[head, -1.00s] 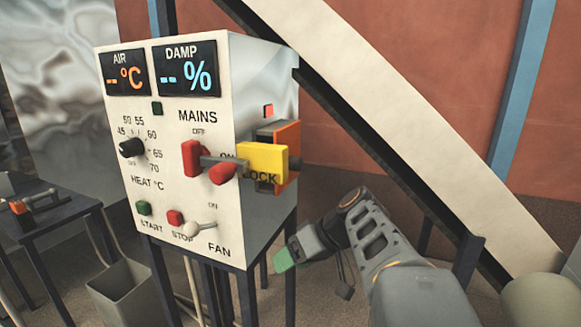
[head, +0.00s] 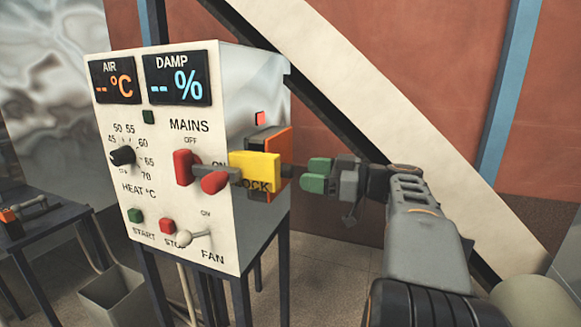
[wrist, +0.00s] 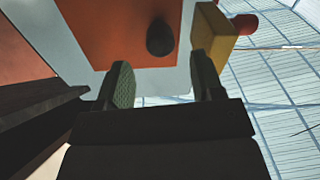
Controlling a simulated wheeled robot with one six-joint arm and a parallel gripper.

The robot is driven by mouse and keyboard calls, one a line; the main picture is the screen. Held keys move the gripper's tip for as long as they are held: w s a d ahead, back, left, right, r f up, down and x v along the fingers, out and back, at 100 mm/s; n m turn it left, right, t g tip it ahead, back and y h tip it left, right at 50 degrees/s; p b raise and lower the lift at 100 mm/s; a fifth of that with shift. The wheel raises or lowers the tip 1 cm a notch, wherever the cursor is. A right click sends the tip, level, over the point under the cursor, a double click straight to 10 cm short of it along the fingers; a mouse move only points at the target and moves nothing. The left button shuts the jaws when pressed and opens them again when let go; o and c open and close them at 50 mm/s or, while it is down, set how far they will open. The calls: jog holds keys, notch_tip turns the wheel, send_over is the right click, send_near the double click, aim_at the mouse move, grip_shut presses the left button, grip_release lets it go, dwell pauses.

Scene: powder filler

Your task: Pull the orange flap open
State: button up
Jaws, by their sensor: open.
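The orange flap (head: 276,138) is on the right side of the white control box. It also shows in the wrist view (wrist: 105,35), with a dark round knob (wrist: 160,38) on its face. A yellow LOCK block (head: 255,167) hides part of the flap in the head view; it also shows in the wrist view (wrist: 213,38), right of the knob. My gripper (head: 317,175) is just right of the flap at about knob height. In the wrist view my gripper (wrist: 163,82) is open and empty, its green fingertips apart, with the knob ahead between them.
The white control box (head: 195,125) has a red MAINS lever (head: 184,167) on its front, joined to a bar by the yellow block. A pale sloping beam (head: 370,130) passes behind my arm. A side table (head: 45,225) and a bin (head: 117,295) stand at left.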

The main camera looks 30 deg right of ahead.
aim_at(293, 171)
jog(key=shift+p+x, duration=0.55)
jog(key=shift+x, duration=2.2)
jog(key=shift+c, duration=0.2)
grip_shut()
